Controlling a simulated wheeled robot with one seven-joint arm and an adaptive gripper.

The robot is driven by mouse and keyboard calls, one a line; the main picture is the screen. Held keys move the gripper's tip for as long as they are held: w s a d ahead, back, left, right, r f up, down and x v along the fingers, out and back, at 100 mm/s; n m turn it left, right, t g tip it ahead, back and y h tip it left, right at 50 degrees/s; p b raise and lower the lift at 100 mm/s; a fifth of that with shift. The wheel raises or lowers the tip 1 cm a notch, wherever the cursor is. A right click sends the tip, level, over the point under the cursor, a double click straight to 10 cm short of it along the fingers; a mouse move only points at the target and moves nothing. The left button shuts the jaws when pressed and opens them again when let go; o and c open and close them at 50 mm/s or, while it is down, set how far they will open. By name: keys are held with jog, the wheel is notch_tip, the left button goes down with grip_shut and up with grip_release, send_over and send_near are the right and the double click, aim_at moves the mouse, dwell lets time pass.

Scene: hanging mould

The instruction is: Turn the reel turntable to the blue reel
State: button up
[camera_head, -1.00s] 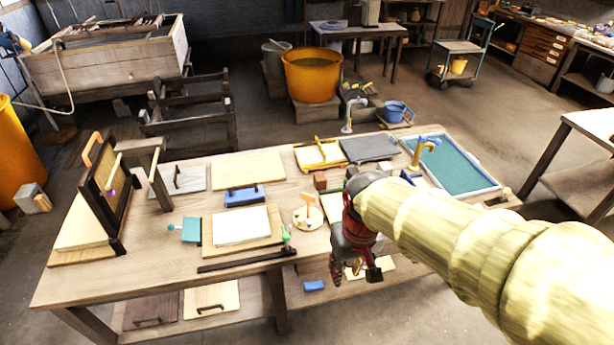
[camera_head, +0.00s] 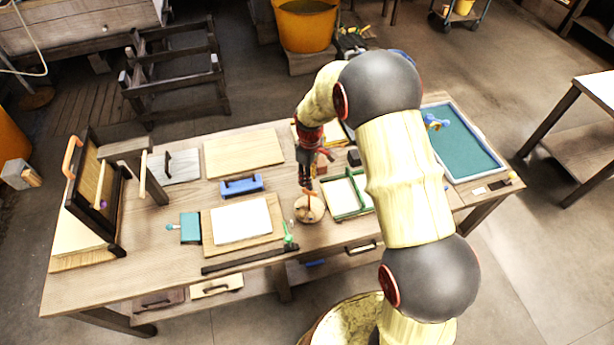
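The reel turntable (camera_head: 309,211) is a small round pale wooden disc near the front middle of the workbench. An orange upright piece (camera_head: 309,193) stands on it. My gripper (camera_head: 305,186) points down just above the turntable, at the upper end of the orange piece. The fingers overlap it in this view, so I cannot tell whether they touch it or are open or shut. I cannot make out a blue reel on the disc; the gripper hides part of its far side.
A board with a white sheet (camera_head: 241,222) and a green-topped stick (camera_head: 288,239) lie just left of the turntable. A green-framed tray (camera_head: 345,195) is close on its right. A blue block (camera_head: 242,185) lies behind left. A blue-green basin (camera_head: 462,150) is at the right.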

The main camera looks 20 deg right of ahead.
jog(key=shift+w+r+n, duration=0.1)
jog(key=shift+r+n, duration=0.1)
jog(key=shift+n, duration=0.1)
jog(key=shift+s+r, duration=0.2)
jog(key=shift+s, duration=0.05)
jog(key=shift+f+n, duration=0.1)
jog(key=shift+n, duration=0.3)
send_over(309, 201)
jog(key=shift+w+d+f, duration=0.1)
jog(key=shift+w+f, duration=0.05)
jog(key=shift+f, duration=1.8)
jog(key=shift+w+d+f, duration=0.1)
jog(key=shift+w+f, duration=0.05)
jog(key=shift+f, duration=1.8)
jog(key=c, duration=0.3)
jog(key=c, duration=0.4)
grip_shut()
